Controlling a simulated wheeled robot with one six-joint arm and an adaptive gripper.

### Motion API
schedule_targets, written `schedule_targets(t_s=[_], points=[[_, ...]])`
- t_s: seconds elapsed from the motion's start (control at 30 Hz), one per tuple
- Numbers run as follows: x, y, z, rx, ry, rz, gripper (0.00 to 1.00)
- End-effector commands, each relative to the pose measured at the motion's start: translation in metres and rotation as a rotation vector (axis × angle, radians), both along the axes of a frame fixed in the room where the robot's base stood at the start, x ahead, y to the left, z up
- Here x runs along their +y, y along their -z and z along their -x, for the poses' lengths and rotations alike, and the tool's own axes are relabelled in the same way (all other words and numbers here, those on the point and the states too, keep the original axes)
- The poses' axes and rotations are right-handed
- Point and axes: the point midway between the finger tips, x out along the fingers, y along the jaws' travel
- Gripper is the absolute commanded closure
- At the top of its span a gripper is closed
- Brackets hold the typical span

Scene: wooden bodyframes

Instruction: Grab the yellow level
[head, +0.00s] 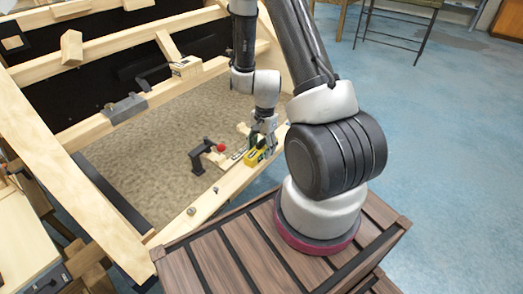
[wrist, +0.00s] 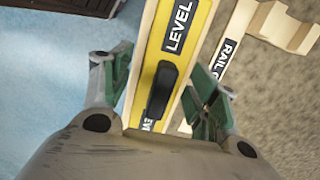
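The yellow level (wrist: 176,50), with black "LEVEL" labels and a dark oval piece, runs up the middle of the wrist view. In the head view the level (head: 252,158) lies on the wooden frame beam. My gripper (wrist: 163,85) is open, with one green-padded finger on each side of the level. Small gaps seem to show between fingers and level. In the head view my gripper (head: 264,138) points down over the level and hides part of it. The level's lower end is hidden behind the gripper body in the wrist view.
A black clamp with a red knob (head: 209,151) stands left of the level. The wooden frame beam (head: 180,228) runs along the front. Blue floor (head: 440,130) is open on the right.

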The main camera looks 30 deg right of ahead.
Motion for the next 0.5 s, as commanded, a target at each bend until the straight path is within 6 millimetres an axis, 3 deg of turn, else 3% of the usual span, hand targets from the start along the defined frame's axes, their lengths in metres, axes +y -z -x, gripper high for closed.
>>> schedule_targets(t_s=[0.03,0.3,0.5], points=[[0.0000,-0.0001,0.0001,0.000,0.000,0.000,0.54],[0.0000,-0.0004,0.0000,0.000,0.000,0.000,1.00],[0.0000,-0.0012,-0.0001,0.000,0.000,0.000,1.00]])
